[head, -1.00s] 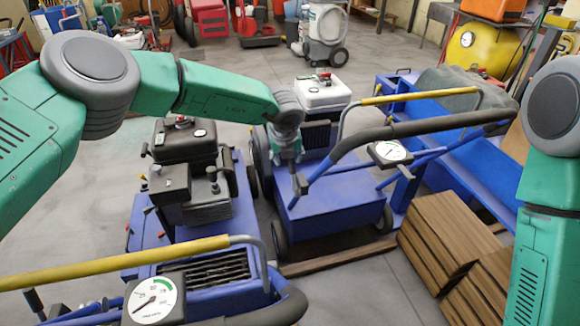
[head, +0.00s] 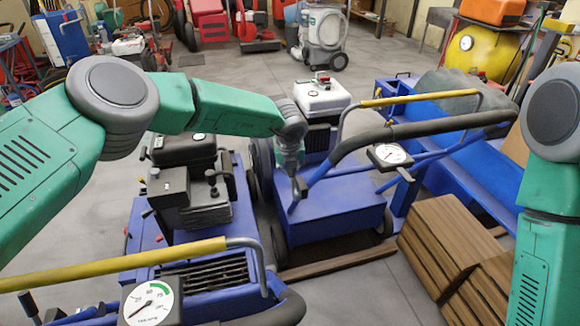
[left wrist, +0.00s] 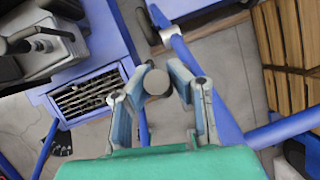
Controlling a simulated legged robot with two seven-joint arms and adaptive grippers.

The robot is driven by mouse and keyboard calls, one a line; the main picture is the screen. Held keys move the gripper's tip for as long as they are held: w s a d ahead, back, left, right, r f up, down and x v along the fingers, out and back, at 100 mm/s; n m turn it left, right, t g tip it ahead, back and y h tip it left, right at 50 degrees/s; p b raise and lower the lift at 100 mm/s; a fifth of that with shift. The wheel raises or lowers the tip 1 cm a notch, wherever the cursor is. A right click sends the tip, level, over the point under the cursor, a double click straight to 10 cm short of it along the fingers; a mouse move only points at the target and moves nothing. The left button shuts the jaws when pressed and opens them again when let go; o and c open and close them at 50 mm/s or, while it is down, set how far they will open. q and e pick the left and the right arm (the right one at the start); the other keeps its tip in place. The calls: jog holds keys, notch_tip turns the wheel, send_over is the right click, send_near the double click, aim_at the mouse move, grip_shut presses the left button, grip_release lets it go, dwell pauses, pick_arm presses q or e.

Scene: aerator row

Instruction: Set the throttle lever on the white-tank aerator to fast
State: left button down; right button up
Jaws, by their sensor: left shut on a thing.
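The white-tank aerator (head: 340,222) stands in the middle of the head view, with its white tank (head: 320,97) at the back. Its gauge (head: 390,155) sits on the handle frame. My left gripper (head: 298,180) points down over its blue deck, left of the handle. In the left wrist view the fingers of my left gripper (left wrist: 157,85) are closed around a round grey knob (left wrist: 157,81), which looks like the throttle lever's end. The lever's shaft is mostly hidden, and its setting cannot be read. My right gripper is out of view.
A second blue aerator with a black engine (head: 187,170) stands close on the left, its yellow bar (head: 110,264) and gauge (head: 150,303) in front. The white-tank machine's dark handle (head: 420,130) and yellow bar (head: 420,97) rise nearby. Brown boards (head: 452,240) lie at right.

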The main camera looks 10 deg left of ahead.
aim_at(294, 174)
pick_arm(q)
jog(key=shift+s+d+r+t+p, duration=0.15)
jog(key=shift+d+r+t+p, duration=0.05)
jog(key=shift+r+t+p, duration=0.1)
jog(key=shift+s+d+t+y, duration=0.1)
jog(key=shift+s+t+y, duration=0.1)
jog(key=shift+t+y, duration=0.1)
jog(key=shift+s+t, duration=0.3)
jog(key=shift+t, duration=0.3)
jog(key=shift+s+f+t+y, duration=0.2)
jog(key=shift+t+y, duration=0.1)
jog(key=shift+y, duration=0.1)
jog(key=s+t+b, duration=0.1)
jog(key=b, duration=0.1)
jog(key=d+t+b, duration=0.1)
jog(key=b, duration=0.1)
jog(key=shift+s+t+y, duration=0.35)
jog(key=shift+t+y, duration=0.05)
jog(key=shift+s+m+t+b, duration=0.2)
jog(key=shift+m+t+b, duration=0.1)
jog(key=shift+t+b, duration=0.1)
jog(key=shift+s+d, duration=0.1)
